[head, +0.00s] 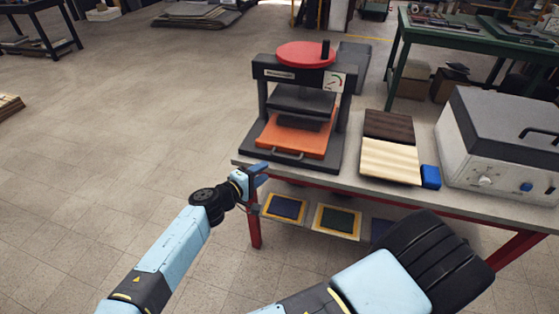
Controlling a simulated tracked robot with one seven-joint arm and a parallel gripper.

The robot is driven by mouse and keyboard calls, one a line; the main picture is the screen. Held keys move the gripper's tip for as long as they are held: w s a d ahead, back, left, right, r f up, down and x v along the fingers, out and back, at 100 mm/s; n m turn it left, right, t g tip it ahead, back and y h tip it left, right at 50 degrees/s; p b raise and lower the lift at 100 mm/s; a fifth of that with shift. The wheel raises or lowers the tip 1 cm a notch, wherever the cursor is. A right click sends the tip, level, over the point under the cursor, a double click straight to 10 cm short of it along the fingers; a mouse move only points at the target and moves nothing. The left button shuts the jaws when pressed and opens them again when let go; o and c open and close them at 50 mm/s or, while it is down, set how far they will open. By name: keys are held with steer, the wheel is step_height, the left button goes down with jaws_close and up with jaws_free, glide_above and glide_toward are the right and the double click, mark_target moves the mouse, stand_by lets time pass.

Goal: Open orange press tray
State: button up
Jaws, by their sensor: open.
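A dark press (262,98) with a red round wheel (306,54) on top stands at the left end of the workbench (355,182). Its orange tray (318,146) lies low in the press, under the dark upper plate (303,100). A grey handle (287,155) sits at the tray's front edge. The back of the tray is hidden under the press. My gripper (262,174) is just left of and below the handle, near the bench's front left corner. It looks empty and apart from the handle.
Dark and pale boards (390,160) and a blue block (430,177) lie right of the press. A grey-white machine with a dark lid (510,120) stands farther right. Framed coloured pieces (336,221) lie on a lower shelf. The floor at left is clear.

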mark_target(284, 158)
steer(key=x, duration=1)
steer(key=shift+w+d+f, duration=0.1)
steer(key=shift+w+f, duration=0.05)
steer(key=shift+c, duration=0.4)
jaws_close()
